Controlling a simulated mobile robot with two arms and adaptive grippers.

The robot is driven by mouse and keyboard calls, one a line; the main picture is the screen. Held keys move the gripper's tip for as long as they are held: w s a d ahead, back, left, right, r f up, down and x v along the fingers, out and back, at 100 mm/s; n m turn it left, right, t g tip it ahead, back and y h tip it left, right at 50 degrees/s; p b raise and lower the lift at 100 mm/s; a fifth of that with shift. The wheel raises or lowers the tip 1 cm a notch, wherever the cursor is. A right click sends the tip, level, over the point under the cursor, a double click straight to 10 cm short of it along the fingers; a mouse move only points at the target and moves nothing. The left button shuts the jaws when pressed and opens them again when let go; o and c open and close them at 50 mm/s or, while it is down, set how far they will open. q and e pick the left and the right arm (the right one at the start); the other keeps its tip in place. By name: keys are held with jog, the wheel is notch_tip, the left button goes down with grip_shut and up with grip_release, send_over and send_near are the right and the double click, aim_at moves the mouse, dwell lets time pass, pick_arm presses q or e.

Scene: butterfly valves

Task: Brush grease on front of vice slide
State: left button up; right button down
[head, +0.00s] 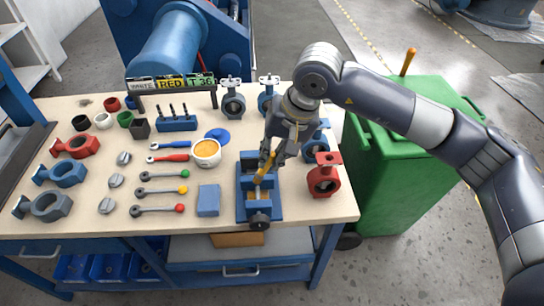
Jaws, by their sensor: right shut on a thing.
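The blue vice (243,205) stands near the table's front right edge, with its dark screw end toward the front. My right gripper (268,158) is above the vice, shut on a brush with a yellow-orange handle (264,168). The brush points down into the middle of the vice, over its slide; whether the bristles touch the slide is too small to tell. An open white tub of orange-yellow grease (206,152) stands to the left and behind the vice. Its blue lid (217,135) lies behind it. My left gripper is not in view.
Left of the vice are a blue block (208,200) and several levers with coloured knobs (160,190). A red valve (324,176) stands close to its right, with other valves behind. A green bin (400,160) stands right of the table (90,215).

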jog(key=shift+r+p, duration=0.55)
jog(key=shift+r, duration=1)
